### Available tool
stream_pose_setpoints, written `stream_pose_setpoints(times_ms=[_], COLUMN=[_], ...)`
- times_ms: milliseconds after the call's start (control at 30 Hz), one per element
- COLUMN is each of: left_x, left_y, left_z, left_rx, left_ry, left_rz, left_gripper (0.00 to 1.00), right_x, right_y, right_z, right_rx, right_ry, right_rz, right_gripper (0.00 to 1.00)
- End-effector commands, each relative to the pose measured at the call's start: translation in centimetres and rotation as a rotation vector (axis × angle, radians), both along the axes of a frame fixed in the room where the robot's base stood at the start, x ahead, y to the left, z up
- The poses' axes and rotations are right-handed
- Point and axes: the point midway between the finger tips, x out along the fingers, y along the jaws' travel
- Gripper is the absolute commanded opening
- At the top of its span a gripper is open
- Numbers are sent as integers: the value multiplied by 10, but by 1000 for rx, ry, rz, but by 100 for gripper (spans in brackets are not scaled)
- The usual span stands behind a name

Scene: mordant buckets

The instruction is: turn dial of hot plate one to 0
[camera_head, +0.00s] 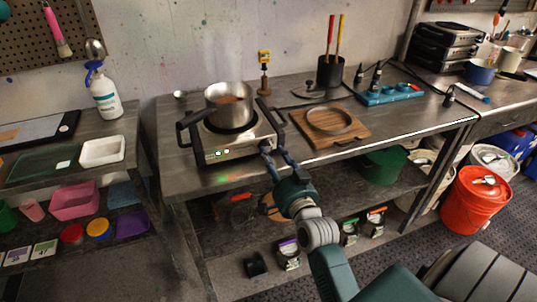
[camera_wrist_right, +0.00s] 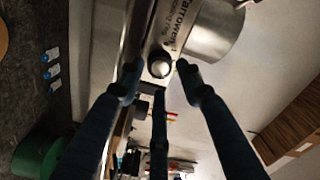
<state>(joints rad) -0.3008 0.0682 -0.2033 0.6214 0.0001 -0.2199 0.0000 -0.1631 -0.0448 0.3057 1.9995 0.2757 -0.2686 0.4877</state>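A silver hot plate (camera_head: 240,152) with black side handles stands on the metal bench; I cannot read a number on it. A steaming pot (camera_head: 216,91) is on top. Small green lights show on its front face. The round dial (camera_wrist_right: 160,67) shows in the right wrist view, below lettering on the metal front. My right gripper (camera_head: 275,155) is at the hot plate's front right corner. In the right wrist view its dark blue fingers (camera_wrist_right: 158,82) are spread, with the dial between the fingertips; contact is unclear. The dial's pointer is not readable. My left gripper is out of view.
A wooden board (camera_head: 350,139) with a round dish lies right of the hot plate. A black cup with sticks (camera_head: 330,73) and a blue tray (camera_head: 391,96) stand behind. A lower shelf (camera_head: 335,183) holds jars and a green bucket (camera_head: 384,169). An orange bucket (camera_head: 474,203) stands right.

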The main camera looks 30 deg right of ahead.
Motion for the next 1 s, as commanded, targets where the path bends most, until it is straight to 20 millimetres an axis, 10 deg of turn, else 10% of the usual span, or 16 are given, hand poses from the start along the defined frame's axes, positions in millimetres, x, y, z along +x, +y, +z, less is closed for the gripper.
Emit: stream_pose_setpoints(times_ms=[567,767,1000], left_x=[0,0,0], left_y=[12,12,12], left_z=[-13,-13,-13], left_rx=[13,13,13], left_ry=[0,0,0], left_rz=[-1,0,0], left_gripper=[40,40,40], right_x=[34,34,34], right_y=[-8,-8,-9], right_z=[0,0,1], right_rx=[-2,-1,-3], right_ry=[2,0,-1], right_rz=[0,0,-1], right_gripper=[36,3,2])
